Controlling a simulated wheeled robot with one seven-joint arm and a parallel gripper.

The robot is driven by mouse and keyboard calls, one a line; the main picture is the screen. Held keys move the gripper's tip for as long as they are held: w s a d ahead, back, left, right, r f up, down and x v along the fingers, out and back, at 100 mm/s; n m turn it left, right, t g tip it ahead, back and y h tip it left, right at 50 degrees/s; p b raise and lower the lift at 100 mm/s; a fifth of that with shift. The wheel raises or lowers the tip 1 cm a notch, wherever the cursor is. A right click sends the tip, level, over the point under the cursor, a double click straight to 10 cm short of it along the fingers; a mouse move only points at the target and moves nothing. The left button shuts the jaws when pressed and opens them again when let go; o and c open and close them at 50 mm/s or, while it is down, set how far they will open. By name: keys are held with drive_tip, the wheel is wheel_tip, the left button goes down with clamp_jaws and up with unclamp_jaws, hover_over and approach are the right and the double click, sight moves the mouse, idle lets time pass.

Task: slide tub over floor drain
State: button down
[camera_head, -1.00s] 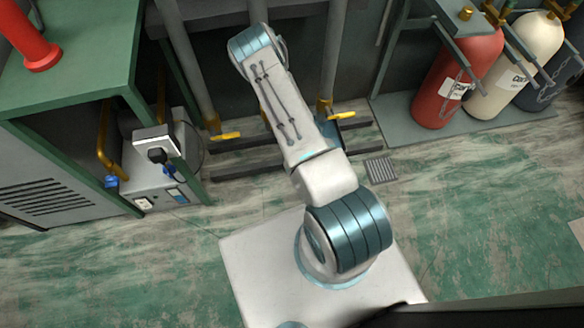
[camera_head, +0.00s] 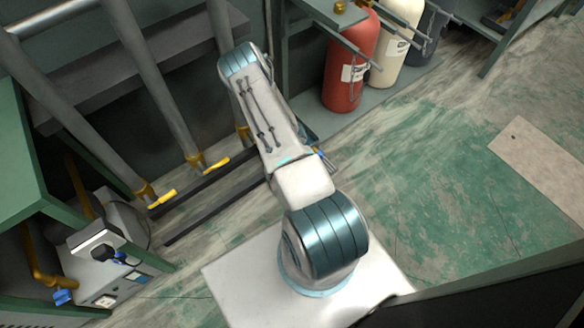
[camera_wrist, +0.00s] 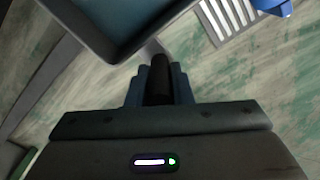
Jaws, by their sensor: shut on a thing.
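The blue-grey tub (camera_wrist: 122,22) fills the top of the wrist view, and I see part of its inside and near rim. My gripper (camera_wrist: 160,82) is just below that rim, shut on a dark, upright piece at the tub's near side, which looks like its handle. The slatted floor drain (camera_wrist: 222,16) lies right of the tub in the wrist view, apart from it in the picture. In the head view my arm hides my gripper, the drain and most of the tub; only a dark blue edge shows beside the arm.
A blue item (camera_wrist: 273,6) is at the drain's right. Red (camera_head: 350,68) and cream (camera_head: 395,40) cylinders stand on a rack behind. A grey machine (camera_head: 105,270) is at lower left. Open floor lies right, with a beige panel (camera_head: 540,170).

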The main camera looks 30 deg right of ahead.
drive_tip(key=shift+d, duration=0.45)
drive_tip(key=c, duration=1.3)
unclamp_jaws()
drive_tip(key=shift+a, duration=0.15)
drive_tip(key=shift+r, duration=0.15)
wheel_tip(320, 180, up, 14)
drive_tip(key=p, duration=0.5)
drive_tip(key=shift+f+p, duration=0.25)
drive_tip(key=shift+p, duration=0.05)
